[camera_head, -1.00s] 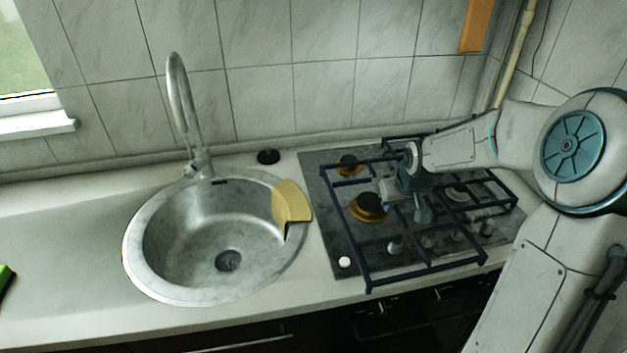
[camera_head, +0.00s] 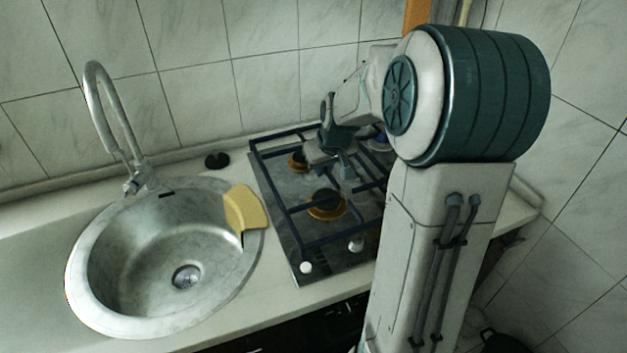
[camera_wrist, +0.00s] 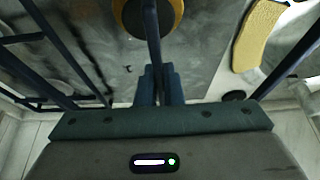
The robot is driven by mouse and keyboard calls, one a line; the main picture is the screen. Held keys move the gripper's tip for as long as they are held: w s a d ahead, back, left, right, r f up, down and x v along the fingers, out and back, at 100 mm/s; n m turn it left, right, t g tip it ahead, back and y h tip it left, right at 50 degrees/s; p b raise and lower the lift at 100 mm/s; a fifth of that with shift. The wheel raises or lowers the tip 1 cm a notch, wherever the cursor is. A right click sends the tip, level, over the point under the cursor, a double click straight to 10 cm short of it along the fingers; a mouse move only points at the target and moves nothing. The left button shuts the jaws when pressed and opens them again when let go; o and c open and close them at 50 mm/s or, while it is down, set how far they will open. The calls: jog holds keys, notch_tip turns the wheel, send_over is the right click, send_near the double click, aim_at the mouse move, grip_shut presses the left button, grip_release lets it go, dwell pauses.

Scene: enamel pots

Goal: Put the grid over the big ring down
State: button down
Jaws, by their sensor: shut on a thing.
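The grid (camera_head: 277,197) is a dark blue frame of bars spread over the hob's left part. My gripper (camera_head: 346,168) is shut on one of its bars; the wrist view also shows the fingers (camera_wrist: 158,86) closed around that bar. The big ring (camera_head: 327,205) is a brass burner ring with a dark cap, under the grid's bars. In the wrist view the ring (camera_wrist: 128,20) lies behind the held bar. Whether the grid touches the hob is unclear. My arm hides the grid's right part.
The hob (camera_head: 285,240) has a smaller brass burner (camera_head: 297,161) at the back and a white knob (camera_head: 306,267) in front. A round steel sink (camera_head: 110,250) with a yellow cloth-like piece (camera_head: 243,208) on its rim lies to the left. A tiled wall stands behind.

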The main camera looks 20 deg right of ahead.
jog(key=w+f, duration=0.2)
jog(key=w, duration=0.1)
jog(key=w+d+f+p, duration=0.1)
jog(key=w+f, duration=0.1)
jog(key=w, duration=0.2)
jog(key=w+f+p, duration=0.1)
jog(key=w, duration=0.3)
jog(key=shift+d+f, duration=0.25)
jog(key=shift+f, duration=0.15)
jog(key=shift+f+p, duration=0.35)
jog(key=shift+f, duration=1.75)
jog(key=shift+w, duration=0.1)
jog(key=shift+f, duration=0.15)
jog(key=c, duration=1.8)
grip_release()
jog(key=shift+f, duration=0.1)
jog(key=shift+o, duration=1.2)
